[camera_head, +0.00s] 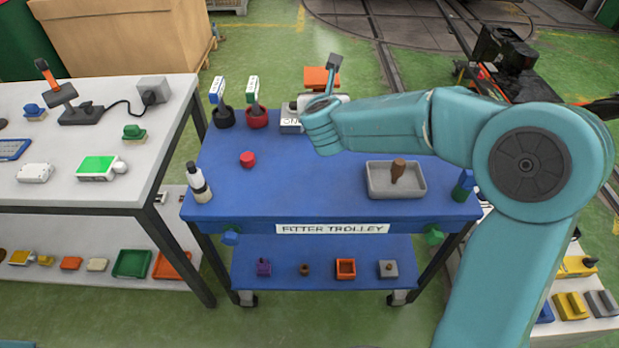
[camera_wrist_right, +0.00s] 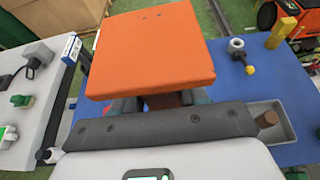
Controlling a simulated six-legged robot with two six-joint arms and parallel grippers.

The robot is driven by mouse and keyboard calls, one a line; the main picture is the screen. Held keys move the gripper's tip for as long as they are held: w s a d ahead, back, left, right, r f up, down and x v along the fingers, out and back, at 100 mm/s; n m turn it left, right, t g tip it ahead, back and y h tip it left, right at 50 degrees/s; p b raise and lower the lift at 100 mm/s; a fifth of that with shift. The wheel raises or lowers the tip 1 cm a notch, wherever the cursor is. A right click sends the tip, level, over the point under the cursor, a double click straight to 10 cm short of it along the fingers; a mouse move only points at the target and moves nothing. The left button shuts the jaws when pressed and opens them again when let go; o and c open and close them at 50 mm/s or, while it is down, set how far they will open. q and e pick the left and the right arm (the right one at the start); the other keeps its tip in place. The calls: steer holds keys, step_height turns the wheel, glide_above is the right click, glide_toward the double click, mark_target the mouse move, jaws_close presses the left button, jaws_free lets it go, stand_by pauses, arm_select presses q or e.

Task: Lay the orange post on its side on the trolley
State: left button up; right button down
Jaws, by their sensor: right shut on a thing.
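The orange post (camera_wrist_right: 155,50) fills the upper middle of the right wrist view, its broad flat face towards the camera. In the head view its orange top (camera_head: 319,78) shows beyond my right wrist, at the far side of the blue trolley (camera_head: 310,185). My right gripper (camera_wrist_right: 163,100) is shut on the post; its fingers are mostly hidden under the wrist housing. I cannot tell whether the post touches the trolley top. My left gripper is not in view.
On the trolley stand a grey tray (camera_head: 377,191) with a brown-handled thing, a red round piece (camera_head: 247,159), a white bottle (camera_head: 198,182) and labelled holders (camera_head: 255,102). The middle of the trolley top is clear. A white bench (camera_head: 70,185) stands at left.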

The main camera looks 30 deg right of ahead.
steer(key=shift+d+r, duration=0.25)
steer(key=shift+r, duration=0.6)
steer(key=shift+s+d+f, duration=0.1)
steer(key=shift+s+f, duration=0.05)
steer(key=shift+f, duration=0.05)
step_height(320, 180, down, 19)
steer(key=shift+d+f+b, duration=0.1)
steer(key=shift+b, duration=0.35)
steer(key=shift+f, duration=0.15)
